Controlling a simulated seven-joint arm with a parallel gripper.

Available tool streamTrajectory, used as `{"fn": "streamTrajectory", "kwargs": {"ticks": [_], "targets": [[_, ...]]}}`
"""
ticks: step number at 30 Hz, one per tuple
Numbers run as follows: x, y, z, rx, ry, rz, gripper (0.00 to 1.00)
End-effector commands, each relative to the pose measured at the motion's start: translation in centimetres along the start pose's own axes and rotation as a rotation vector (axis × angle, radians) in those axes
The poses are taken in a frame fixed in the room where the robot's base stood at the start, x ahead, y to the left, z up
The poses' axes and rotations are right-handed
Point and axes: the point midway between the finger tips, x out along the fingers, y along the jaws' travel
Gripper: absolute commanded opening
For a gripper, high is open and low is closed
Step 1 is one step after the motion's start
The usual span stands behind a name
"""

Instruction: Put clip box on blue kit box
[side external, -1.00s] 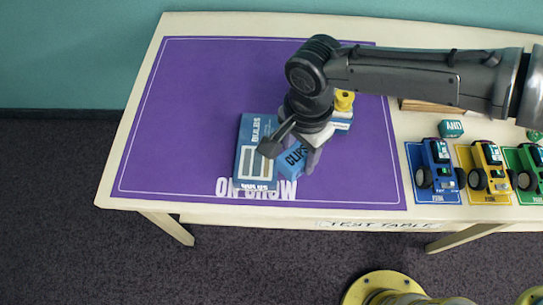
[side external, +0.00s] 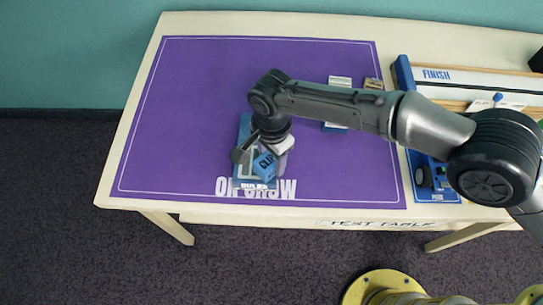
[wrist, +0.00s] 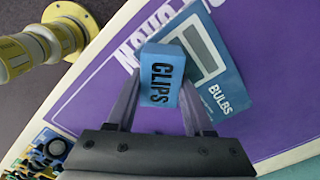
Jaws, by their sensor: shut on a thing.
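The clip box (side external: 264,167) is a small blue block lettered CLIPS. My gripper (side external: 271,163) is shut on it; in the wrist view the clip box (wrist: 160,76) sits between both fingers. The blue kit box (side external: 244,128) is a flat blue box lettered BULBS with a pale window panel, lying on the purple mat. In the wrist view the kit box (wrist: 226,92) is partly covered by the clip box and a finger. The clip box overlaps the kit box's right part in the side view. I cannot tell whether they touch.
The purple mat (side external: 190,110) is clear on its left and lies on a cream table (side external: 125,165). A blue-and-white box (side external: 338,81) stands behind my arm, beside a brown block (side external: 373,83).

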Motion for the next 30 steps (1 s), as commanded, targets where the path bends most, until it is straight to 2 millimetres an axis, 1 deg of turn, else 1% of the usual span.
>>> {"fn": "streamTrajectory", "kwargs": {"ticks": [6,10,11,15,16,25,28,30], "targets": [[-0.1,-0.1,0.0,0.0,0.0,-0.002,0.0],[0.3,0.0,0.0,0.0,0.0,-0.002,0.0],[0.3,0.0,0.0,0.0,0.0,-0.002,0.55],[0.2,0.0,0.0,0.0,0.0,-0.002,0.81],[0.2,0.0,0.0,0.0,0.0,-0.002,0.82],[0.0,-0.1,0.0,0.0,0.0,-0.003,0.82],[-0.8,-0.1,0.0,0.0,-0.001,-0.005,0.82],[-1.8,-0.1,0.0,0.0,-0.001,-0.006,0.82]]}}
